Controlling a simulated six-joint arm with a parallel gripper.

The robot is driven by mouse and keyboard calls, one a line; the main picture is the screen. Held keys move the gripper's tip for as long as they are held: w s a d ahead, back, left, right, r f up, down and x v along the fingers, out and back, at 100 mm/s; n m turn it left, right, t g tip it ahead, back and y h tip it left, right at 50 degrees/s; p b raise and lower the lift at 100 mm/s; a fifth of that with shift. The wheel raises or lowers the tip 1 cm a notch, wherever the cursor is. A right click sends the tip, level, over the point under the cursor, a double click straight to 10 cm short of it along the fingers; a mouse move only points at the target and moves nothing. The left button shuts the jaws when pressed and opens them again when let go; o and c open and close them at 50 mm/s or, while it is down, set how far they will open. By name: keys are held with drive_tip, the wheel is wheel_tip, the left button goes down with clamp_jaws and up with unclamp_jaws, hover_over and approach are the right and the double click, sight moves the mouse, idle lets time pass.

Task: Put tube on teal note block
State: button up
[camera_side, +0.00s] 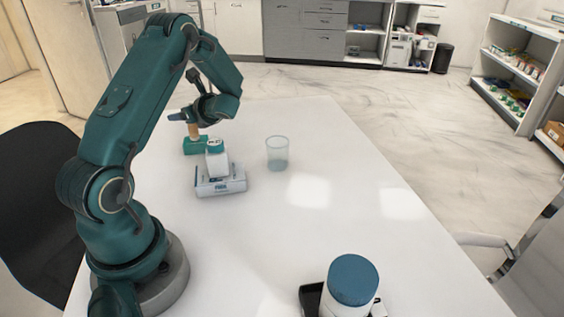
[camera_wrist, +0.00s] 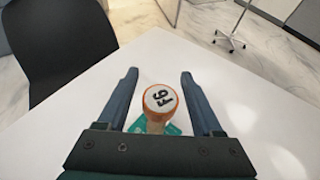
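The tube (camera_side: 193,131) is tan-orange and stands upright at the far left of the table, seemingly on the teal note block (camera_side: 194,147). In the wrist view the tube (camera_wrist: 160,99) shows its round white top with dark printed marks and an orange rim. A bit of the teal block (camera_wrist: 172,129) shows below it. My gripper (camera_side: 183,116) is at the tube's upper end. In the wrist view my gripper (camera_wrist: 160,85) is open, one finger on each side of the tube, with gaps between. The tube's lower contact is partly hidden.
A white bottle with a teal lid (camera_side: 216,160) stands on a white box (camera_side: 221,182) close by the block. A clear cup (camera_side: 277,153) stands to the right. A blue-lidded white jar (camera_side: 351,290) is at the front. The table's right half (camera_side: 370,200) is clear.

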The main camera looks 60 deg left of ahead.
drive_tip(key=shift+r, duration=0.15)
drive_tip(key=v, duration=1.2)
drive_tip(key=s+d+r+n+t+h, duration=0.1)
drive_tip(key=d+n+h, duration=0.3)
drive_tip(key=d, duration=0.5)
drive_tip(key=s+d+r+n+t+h, duration=0.1)
drive_tip(key=s+d+n+t+h, duration=0.3)
drive_tip(key=d, duration=0.5)
drive_tip(key=s+d+r+n+t+h, duration=0.1)
drive_tip(key=d+n+h, duration=0.4)
drive_tip(key=d, duration=0.5)
drive_tip(key=s+n+t, duration=0.1)
drive_tip(key=n+t, duration=0.1)
drive_tip(key=shift+s+r+n, duration=0.2)
drive_tip(key=shift+r+n, duration=0.15)
drive_tip(key=shift+n, duration=0.05)
